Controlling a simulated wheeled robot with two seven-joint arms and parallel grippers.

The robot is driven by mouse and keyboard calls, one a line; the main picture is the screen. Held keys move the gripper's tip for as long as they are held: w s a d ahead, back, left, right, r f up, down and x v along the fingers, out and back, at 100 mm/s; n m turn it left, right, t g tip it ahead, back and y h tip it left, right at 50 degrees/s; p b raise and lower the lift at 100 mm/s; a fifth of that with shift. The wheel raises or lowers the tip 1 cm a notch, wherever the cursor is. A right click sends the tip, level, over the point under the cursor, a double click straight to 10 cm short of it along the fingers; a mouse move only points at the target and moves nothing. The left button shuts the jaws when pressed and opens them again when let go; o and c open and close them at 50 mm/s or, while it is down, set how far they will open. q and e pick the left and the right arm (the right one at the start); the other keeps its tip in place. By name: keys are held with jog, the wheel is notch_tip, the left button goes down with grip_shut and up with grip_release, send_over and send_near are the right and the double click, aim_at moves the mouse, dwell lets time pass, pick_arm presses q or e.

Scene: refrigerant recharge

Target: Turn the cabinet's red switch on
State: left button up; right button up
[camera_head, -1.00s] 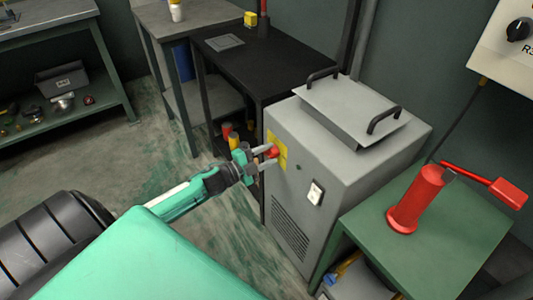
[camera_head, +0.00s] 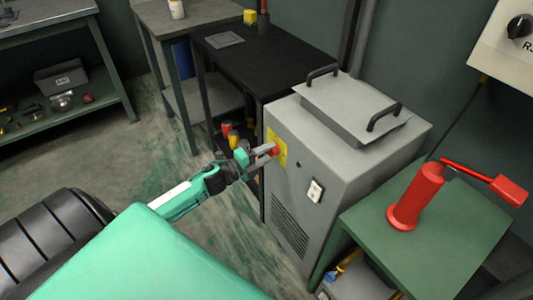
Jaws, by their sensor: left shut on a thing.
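The grey cabinet (camera_head: 345,190) stands at the centre right, with a yellow plate (camera_head: 281,153) on its front left face. The red switch (camera_head: 273,151) sits on that plate and shows only in part between my fingers. My left gripper (camera_head: 270,154) reaches in from the left with its fingers around the red switch and is shut on it. My right gripper is not in view.
A green table (camera_head: 450,240) with a red pump-like tool (camera_head: 417,197) stands right of the cabinet. A black table (camera_head: 290,65) stands behind it. The floor to the left is open.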

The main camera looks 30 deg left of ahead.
pick_arm(q)
jog(key=o, duration=0.9)
jog(key=shift+o, duration=0.2)
jog(key=v, duration=1.3)
jog(key=shift+s, duration=0.4)
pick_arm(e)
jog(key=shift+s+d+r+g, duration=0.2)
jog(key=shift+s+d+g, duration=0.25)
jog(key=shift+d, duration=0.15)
pick_arm(q)
jog(key=shift+a+f, duration=0.1)
jog(key=shift+a, duration=0.05)
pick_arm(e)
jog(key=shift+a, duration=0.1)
